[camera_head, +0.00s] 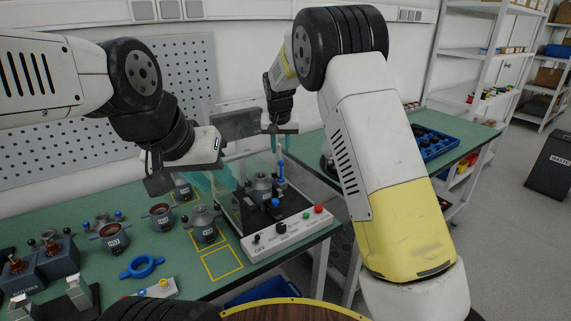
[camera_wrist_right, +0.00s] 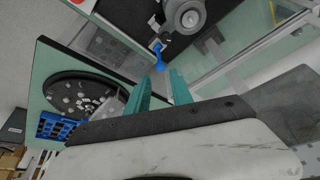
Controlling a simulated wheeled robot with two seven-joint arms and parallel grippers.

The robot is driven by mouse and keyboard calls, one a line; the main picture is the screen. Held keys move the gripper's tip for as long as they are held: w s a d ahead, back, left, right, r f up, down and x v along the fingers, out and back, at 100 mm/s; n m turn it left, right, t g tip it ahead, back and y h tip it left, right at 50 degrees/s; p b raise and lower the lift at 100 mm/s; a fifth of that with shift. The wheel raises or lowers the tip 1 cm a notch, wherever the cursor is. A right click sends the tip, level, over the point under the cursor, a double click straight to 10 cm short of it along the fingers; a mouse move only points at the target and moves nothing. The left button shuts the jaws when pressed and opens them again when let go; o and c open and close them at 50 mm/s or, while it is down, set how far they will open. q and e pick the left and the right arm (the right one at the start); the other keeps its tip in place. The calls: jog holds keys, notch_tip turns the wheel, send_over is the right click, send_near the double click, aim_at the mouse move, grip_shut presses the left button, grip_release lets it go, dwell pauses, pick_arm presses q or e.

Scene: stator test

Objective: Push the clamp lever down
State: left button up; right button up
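The clamp lever (camera_head: 281,172) is blue and stands roughly upright beside a grey stator (camera_head: 261,187) in the test fixture. In the right wrist view, the blue lever (camera_wrist_right: 158,54) lies just beyond the fingertips, near the round grey stator (camera_wrist_right: 186,16). My right gripper (camera_head: 280,146) is above the lever in the head view. Its teal fingers (camera_wrist_right: 161,77) are apart with nothing between them. My left gripper (camera_head: 212,181) is at the fixture's left side, its teal fingers partly hidden; whether they are open is unclear.
The fixture has transparent panels and a white control panel (camera_head: 288,232) with knobs and a red button. Several stators, including one (camera_head: 204,222), and a blue ring (camera_head: 142,267) lie on the green table (camera_head: 190,283) to the left. A blue crate (camera_head: 432,143) sits at right.

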aim_at(281, 162)
jog(key=x, duration=1.1)
jog(key=shift+c, duration=0.2)
grip_shut()
dwell(1.0)
